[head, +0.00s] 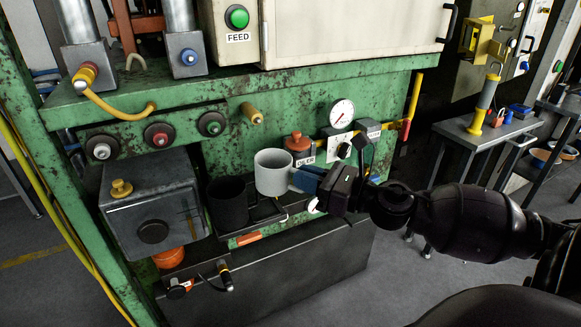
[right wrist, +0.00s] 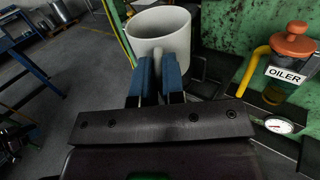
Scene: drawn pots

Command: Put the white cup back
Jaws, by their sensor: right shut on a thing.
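The white cup (head: 273,172) is upright in front of the green machine, over the right part of a small dark shelf (head: 268,212). A black cup (head: 228,203) stands on the shelf to its left. My right gripper (head: 305,180) reaches in from the right, its blue fingers shut on the white cup's handle. In the right wrist view the white cup (right wrist: 158,32) shows beyond the fingers (right wrist: 159,80), with the handle between them. I cannot tell whether the cup's base touches the shelf. My left gripper is not in view.
A grey box (head: 152,210) with knobs is left of the black cup. The oiler (head: 298,144), with its red-brown cap, and a dial gauge (head: 342,113) are close behind my right gripper. A dark side table (head: 485,133) stands at the right.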

